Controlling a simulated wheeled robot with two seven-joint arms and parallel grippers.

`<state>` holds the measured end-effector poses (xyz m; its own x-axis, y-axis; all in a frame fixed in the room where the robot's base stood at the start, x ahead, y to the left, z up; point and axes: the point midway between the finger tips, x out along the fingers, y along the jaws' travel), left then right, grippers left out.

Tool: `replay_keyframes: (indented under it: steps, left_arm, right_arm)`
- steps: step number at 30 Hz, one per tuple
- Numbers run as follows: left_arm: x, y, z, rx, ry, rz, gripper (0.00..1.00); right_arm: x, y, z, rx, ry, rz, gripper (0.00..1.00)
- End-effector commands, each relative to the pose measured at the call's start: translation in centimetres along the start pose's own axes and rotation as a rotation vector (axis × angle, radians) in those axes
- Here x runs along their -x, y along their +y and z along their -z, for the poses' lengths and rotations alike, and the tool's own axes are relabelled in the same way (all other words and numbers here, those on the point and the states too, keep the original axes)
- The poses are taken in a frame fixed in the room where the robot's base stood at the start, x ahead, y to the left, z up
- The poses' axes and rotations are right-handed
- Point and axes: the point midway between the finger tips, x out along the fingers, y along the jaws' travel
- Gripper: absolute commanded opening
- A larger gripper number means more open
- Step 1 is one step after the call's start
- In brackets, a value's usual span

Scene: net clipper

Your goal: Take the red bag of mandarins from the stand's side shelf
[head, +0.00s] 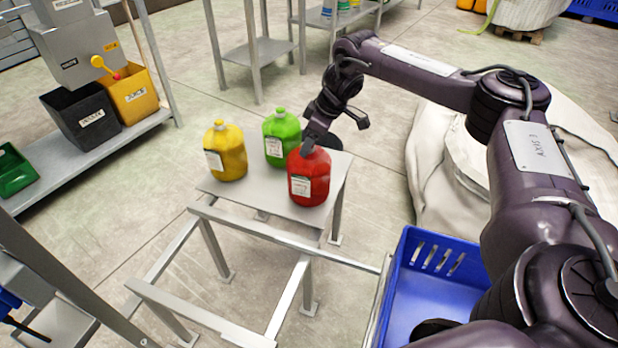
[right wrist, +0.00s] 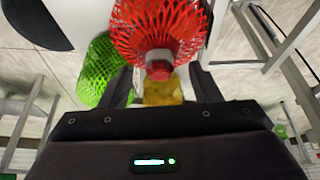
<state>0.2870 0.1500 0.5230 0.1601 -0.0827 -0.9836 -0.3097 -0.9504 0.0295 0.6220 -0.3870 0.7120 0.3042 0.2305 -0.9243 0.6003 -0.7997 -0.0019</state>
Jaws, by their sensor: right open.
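The red bag of mandarins (head: 309,178) stands upright at the front right corner of the stand's side shelf (head: 268,196), with a white label facing the head camera. My right gripper (head: 310,140) is at the top of the red bag, reaching in from behind it. In the right wrist view, the open gripper (right wrist: 161,78) has a finger on either side of the red bag's narrow neck; red net (right wrist: 160,28) shows above. I cannot tell whether the fingers touch it. My left gripper is out of view.
A green bag (head: 281,138) stands just behind the red one and a yellow bag (head: 226,152) to its left. A blue crate (head: 432,282) is at the front right. A white sack (head: 440,150) stands right of the shelf. Grey frame bars run in front.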

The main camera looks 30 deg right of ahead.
Motion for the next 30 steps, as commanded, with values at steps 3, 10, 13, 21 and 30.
replay_keyframes:
  steps: [3,10,13,21,30]
  left_arm:
    - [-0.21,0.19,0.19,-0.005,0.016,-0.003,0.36]
    - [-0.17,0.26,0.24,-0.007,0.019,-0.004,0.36]
    - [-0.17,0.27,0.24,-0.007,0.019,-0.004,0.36]
    - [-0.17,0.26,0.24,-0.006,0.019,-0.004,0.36]
    - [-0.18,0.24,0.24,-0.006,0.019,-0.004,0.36]
  right_arm:
    - [-1.15,0.00,-0.02,0.000,0.000,0.000,0.57]
    - [-1.30,0.00,-0.01,0.000,0.000,0.000,0.57]
    - [-1.29,0.00,-0.01,0.001,0.000,-0.001,0.47]
    - [-1.31,0.00,-0.04,0.001,0.000,-0.001,0.11]
    - [-1.44,-0.04,-0.21,0.001,-0.005,0.000,0.00]
